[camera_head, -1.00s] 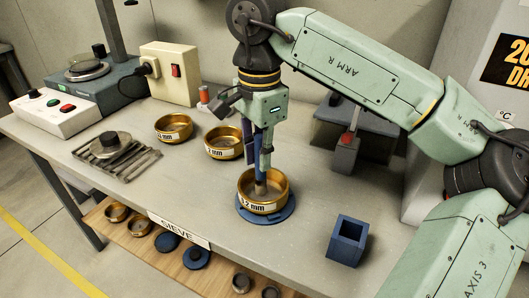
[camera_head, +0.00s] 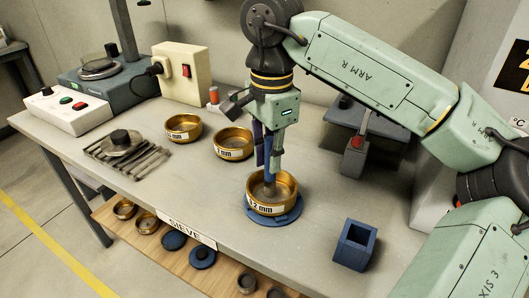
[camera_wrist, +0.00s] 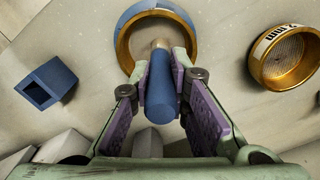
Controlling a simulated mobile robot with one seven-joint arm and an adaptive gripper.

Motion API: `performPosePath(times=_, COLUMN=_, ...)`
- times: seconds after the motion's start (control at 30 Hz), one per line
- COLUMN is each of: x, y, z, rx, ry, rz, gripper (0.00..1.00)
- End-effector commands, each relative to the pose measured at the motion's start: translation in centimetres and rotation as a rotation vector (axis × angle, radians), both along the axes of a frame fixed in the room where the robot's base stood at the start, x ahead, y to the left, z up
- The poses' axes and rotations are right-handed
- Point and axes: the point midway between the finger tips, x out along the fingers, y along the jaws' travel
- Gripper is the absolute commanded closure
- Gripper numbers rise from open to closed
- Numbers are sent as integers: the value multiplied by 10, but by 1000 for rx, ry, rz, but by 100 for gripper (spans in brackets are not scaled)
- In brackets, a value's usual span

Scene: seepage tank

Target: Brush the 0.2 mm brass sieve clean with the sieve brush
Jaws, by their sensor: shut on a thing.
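The brass sieve (camera_head: 286,203), labelled with ".2 mm" showing, sits upright on a round blue base (camera_head: 285,220) near the table's front edge. In the wrist view its golden rim (camera_wrist: 122,48) shows at the top centre. My gripper (camera_head: 268,160) is above the sieve, shut on the blue handle of the sieve brush (camera_wrist: 160,95), which points down. The brush's lower end is inside the sieve ring. Whether the bristles touch the mesh cannot be told, and most of the mesh is hidden. My fingers (camera_wrist: 161,85) grip the handle from both sides.
Two other brass sieves (camera_head: 234,144) (camera_head: 183,128) stand behind to the left. An open blue square holder (camera_head: 355,246) stands to the right, empty. A slatted rack (camera_head: 127,153) is at left. Small sieves and lids lie on the lower shelf (camera_head: 125,222). Table between is clear.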

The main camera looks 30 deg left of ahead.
Motion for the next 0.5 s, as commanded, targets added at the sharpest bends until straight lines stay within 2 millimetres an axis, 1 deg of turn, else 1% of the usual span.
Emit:
performPosePath(times=0.13, x=0, y=-7, z=-1, rx=-3, ry=2, rz=0, gripper=100)
performPosePath(times=0.5, x=0, y=-9, z=-2, rx=-5, ry=2, rz=0, gripper=100)
